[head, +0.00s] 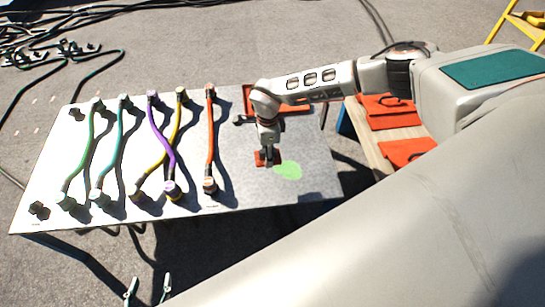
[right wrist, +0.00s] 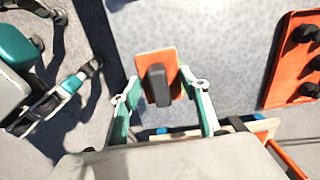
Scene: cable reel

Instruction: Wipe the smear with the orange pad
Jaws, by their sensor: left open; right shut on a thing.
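The smear (head: 288,171) is a light green patch on the pale table, right of the pad. The orange pad (right wrist: 144,65) has a dark upright handle; in the head view the pad (head: 261,159) shows at the table, partly hidden by my gripper. My right gripper (head: 268,150) is shut on the pad's handle, just left of the smear. Its fingers also show in the right wrist view (right wrist: 160,98). My left gripper (head: 149,284) is open and empty at the bottom left, off the table's front edge.
Several coloured cables (head: 163,145) lie across the left and middle of the table (head: 240,190). A red-orange tray (head: 290,108) with dark pieces lies at the back. A wooden surface (head: 383,150) with orange items stands at the right.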

